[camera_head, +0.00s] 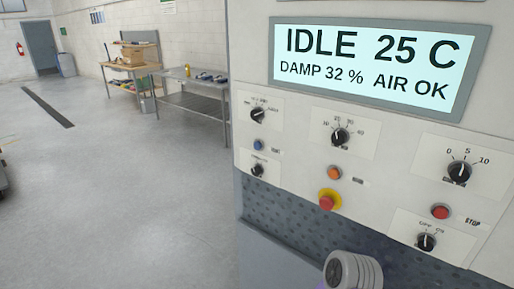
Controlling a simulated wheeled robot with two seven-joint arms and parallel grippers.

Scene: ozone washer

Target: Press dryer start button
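A pale control panel (300,165) fills the right side. Its lit display (368,66) reads "IDLE 25 C", "DAMP 32 %", "AIR OK". A small blue button (258,145) sits at the panel's left, between two dials. An orange button (334,172) sits below the middle dial. Small labels stand to the right of both; they are too blurred to read, so I cannot tell which is the dryer start button. A red button (440,212) at the right is labelled "STOP". Neither of my grippers shows.
A red mushroom button on a yellow base (329,199) sticks out just below the orange button. Dials (459,172) surround the buttons. A grey rounded cylinder (355,270), perhaps part of my arm, stands below the panel. Workbenches (195,92) are far back; the left floor is mostly clear.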

